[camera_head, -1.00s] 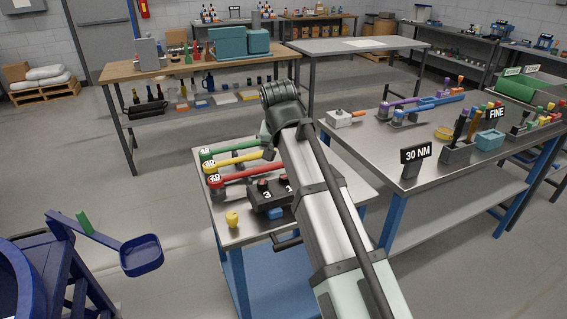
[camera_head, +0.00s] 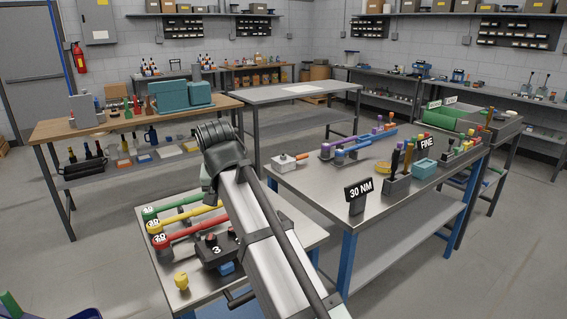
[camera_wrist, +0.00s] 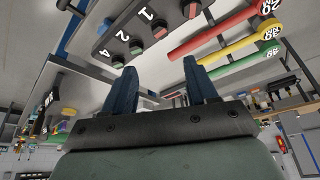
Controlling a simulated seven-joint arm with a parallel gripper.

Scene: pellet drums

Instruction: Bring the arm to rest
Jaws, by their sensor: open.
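My gripper (camera_wrist: 161,88) shows in the wrist view as two dark blue fingers set well apart, with nothing between them. In the head view my arm reaches over the small steel bench (camera_head: 160,257), and its own links hide the fingers. Green (camera_head: 172,208), yellow (camera_head: 190,217) and red (camera_head: 195,229) wrenches lie side by side on that bench. A dark numbered block (camera_head: 218,250) sits just in front of them. In the wrist view the block (camera_wrist: 128,30) and the red wrench (camera_wrist: 215,32) lie beyond the fingertips, apart from them.
A yellow knob (camera_head: 181,281) sits at the small bench's front. A wooden-topped bench (camera_head: 75,128) stands behind. Open floor lies on the left.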

